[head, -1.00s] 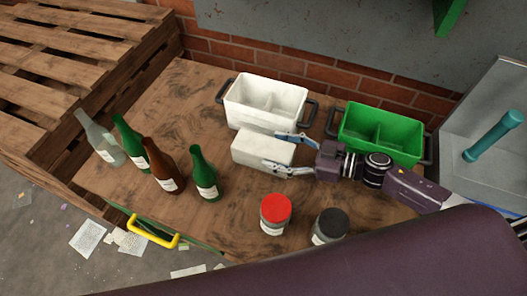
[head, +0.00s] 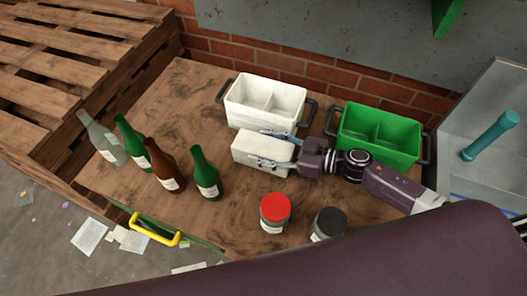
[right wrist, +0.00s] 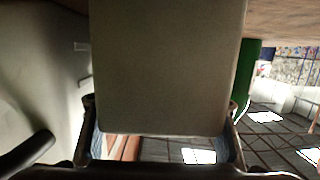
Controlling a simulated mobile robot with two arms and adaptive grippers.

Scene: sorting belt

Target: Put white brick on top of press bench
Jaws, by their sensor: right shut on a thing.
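The white brick (head: 252,148) is a plain pale block on the wooden bench, just in front of the white two-part bin. In the right wrist view the brick (right wrist: 168,65) fills the middle between the fingers. My right gripper (head: 268,150) reaches in from the right and is shut on the brick, its fingers over the brick's right part. I cannot tell whether the brick is lifted off the bench. My left gripper is not in view. No bench is marked as the press bench; the grey metal stand (head: 475,170) with a teal handle (head: 490,136) at the right may be it.
The white bin (head: 245,116) and green bin (head: 352,150) stand behind the brick and arm. Several bottles (head: 167,168) stand on the left. A red-lidded jar (head: 275,212) and a black-lidded jar (head: 328,224) are in front. Bare wood (head: 180,100) lies at the back left.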

